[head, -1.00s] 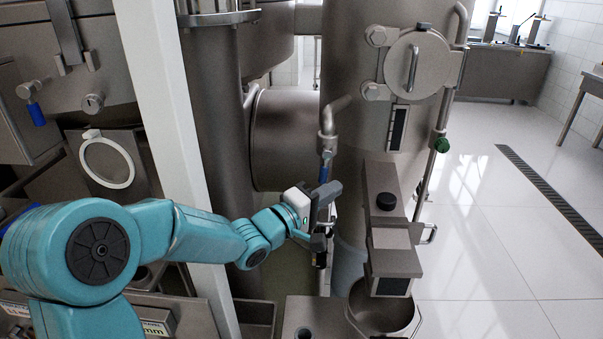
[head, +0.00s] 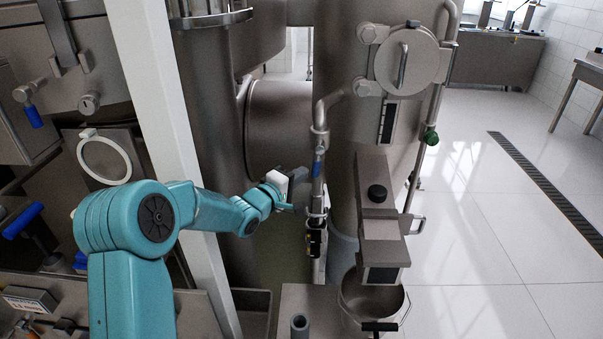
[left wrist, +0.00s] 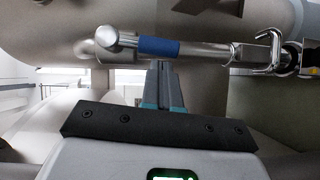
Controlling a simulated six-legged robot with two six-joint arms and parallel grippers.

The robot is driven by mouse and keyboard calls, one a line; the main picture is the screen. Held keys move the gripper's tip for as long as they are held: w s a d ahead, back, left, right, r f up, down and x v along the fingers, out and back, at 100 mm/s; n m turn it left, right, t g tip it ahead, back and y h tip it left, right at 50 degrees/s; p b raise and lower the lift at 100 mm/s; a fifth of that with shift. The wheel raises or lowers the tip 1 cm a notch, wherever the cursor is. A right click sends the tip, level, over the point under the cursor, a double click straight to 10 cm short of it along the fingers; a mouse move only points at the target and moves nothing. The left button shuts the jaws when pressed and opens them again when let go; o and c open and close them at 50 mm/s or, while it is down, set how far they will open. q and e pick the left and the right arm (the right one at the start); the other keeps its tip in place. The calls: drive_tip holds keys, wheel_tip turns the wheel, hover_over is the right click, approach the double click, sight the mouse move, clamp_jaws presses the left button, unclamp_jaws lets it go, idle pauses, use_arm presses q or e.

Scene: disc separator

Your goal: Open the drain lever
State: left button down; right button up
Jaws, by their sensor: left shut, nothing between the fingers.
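The drain lever has a blue grip (head: 317,163) and sits on the thin vertical pipe in front of the large steel tank. Its grip lies in line with the pipe. In the left wrist view the blue grip (left wrist: 158,46) lies across the top, beside a rounded metal end. My left gripper (head: 303,190) is just left of the pipe, slightly below the grip. Its fingers (left wrist: 162,68) are shut and empty, and their tips appear just under the blue grip in the wrist view. Whether they touch it I cannot tell. My right gripper is out of view.
A steel bucket (head: 347,301) stands on the floor below a box-shaped outlet (head: 378,225) on the tank. A white post (head: 165,130) rises behind my left arm. Other blue-handled levers (head: 22,221) are at the left. Open tiled floor lies at the right.

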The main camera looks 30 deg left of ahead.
use_arm(q)
drive_tip(key=shift+w, duration=0.55)
drive_tip(key=shift+f, duration=0.15)
